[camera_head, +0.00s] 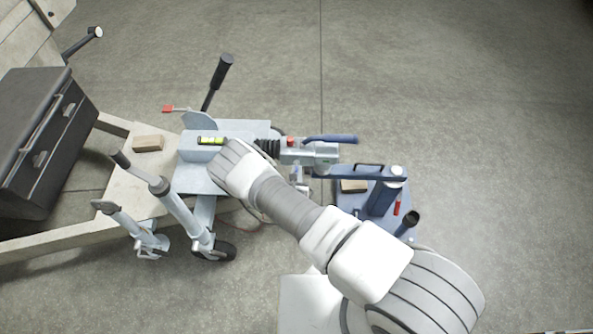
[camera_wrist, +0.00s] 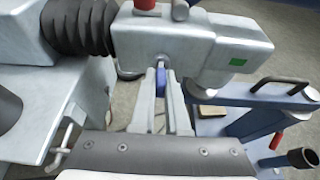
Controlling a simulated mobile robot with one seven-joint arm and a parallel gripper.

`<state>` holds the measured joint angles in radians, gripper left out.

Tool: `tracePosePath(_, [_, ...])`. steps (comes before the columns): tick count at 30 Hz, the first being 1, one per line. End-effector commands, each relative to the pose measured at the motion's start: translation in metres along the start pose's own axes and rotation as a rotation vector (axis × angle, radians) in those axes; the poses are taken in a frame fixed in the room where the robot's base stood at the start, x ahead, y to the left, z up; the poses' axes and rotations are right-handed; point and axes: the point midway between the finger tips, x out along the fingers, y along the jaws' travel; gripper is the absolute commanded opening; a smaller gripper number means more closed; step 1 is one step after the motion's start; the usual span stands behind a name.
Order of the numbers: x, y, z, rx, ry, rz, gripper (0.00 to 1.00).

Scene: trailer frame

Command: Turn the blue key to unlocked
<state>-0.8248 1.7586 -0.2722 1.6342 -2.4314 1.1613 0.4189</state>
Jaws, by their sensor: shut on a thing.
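The blue key (camera_wrist: 160,84) shows in the wrist view on the near side of the grey coupling housing (camera_wrist: 165,45). My gripper (camera_wrist: 161,98) is shut on the key, one finger on each side of it. The fingers reach up close to the housing and partly hide the key. In the head view the coupling housing (camera_head: 318,152) stands right of the black bellows, and my arm covers much of the area around the key. I cannot tell the key's exact turn angle.
A blue hitch stand (camera_head: 385,200) with a handle is at the right. Jockey wheel posts (camera_head: 180,208) and a dark drawer box (camera_head: 45,140) are at the left.

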Motion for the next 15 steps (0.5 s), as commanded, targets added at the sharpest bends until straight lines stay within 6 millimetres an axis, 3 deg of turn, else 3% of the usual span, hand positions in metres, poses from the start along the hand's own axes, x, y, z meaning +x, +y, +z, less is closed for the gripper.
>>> tracePosePath(6, [0.0028, 0.0029, 0.0067, 0.004, -0.016, 0.005, 0.0])
tracePosePath(7, [0.0028, 0.0029, 0.0068, 0.004, -0.016, 0.005, 0.16])
tracePosePath(11, [0.0028, 0.0025, 0.0069, 0.004, -0.016, 0.004, 0.39])
tracePosePath(15, [0.003, 0.0006, 0.0067, 0.002, -0.015, 0.0, 0.42])
